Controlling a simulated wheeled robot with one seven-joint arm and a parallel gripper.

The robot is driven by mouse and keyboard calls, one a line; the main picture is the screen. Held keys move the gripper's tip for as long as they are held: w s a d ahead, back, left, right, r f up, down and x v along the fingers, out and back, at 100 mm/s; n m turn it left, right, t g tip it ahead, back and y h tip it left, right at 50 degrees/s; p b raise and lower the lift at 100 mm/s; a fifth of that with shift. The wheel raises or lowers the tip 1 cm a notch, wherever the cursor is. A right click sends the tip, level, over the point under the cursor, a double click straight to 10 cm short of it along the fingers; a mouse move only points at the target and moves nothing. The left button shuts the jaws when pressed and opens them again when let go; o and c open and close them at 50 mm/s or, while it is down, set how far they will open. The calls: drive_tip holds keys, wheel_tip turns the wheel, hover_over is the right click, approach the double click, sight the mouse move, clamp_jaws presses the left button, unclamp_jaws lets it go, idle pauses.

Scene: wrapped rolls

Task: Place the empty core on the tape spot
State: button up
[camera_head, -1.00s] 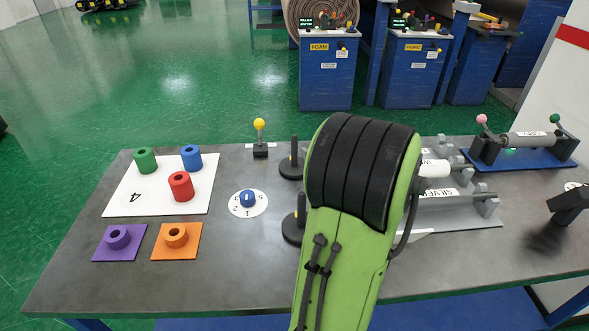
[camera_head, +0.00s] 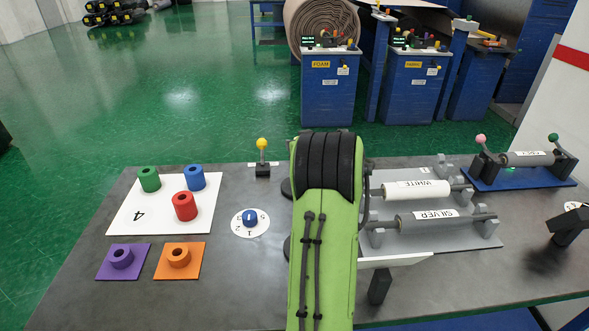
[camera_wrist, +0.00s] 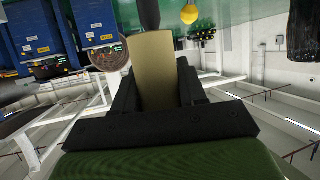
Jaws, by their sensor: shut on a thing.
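In the wrist view my gripper (camera_wrist: 157,84) is shut on a plain tan core (camera_wrist: 153,52), its dark fingers on either side. A dark rod (camera_wrist: 149,13) shows at the core's far end; I cannot tell whether it is inside or behind it. In the head view my green arm hides the gripper and the core. I cannot make out a tape spot in either view; my arm covers part of the table.
A white roll (camera_head: 416,190) and a silver roll (camera_head: 436,220) lie in a rack right of my arm. A yellow-knobbed lever (camera_head: 262,158), a blue dial (camera_head: 250,217) and several coloured rings on mats stand left. The front left tabletop (camera_head: 215,300) is clear.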

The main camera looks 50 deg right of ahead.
drive_tip(key=w+f, duration=0.1)
drive_tip(key=f, duration=0.1)
drive_tip(key=d+f+b, duration=0.1)
drive_tip(key=f, duration=0.1)
drive_tip(key=w+f, duration=0.1)
drive_tip(key=f, duration=0.1)
drive_tip(key=shift+w+d+f, duration=0.2)
drive_tip(key=shift+w+d, duration=0.15)
drive_tip(key=shift+d, duration=0.05)
drive_tip(key=shift+f+b, duration=0.95)
drive_tip(key=shift+f, duration=1.65)
drive_tip(key=shift+f, duration=0.2)
drive_tip(key=o, duration=1.1)
drive_tip(key=shift+c, duration=0.2)
drive_tip(key=shift+r, duration=0.1)
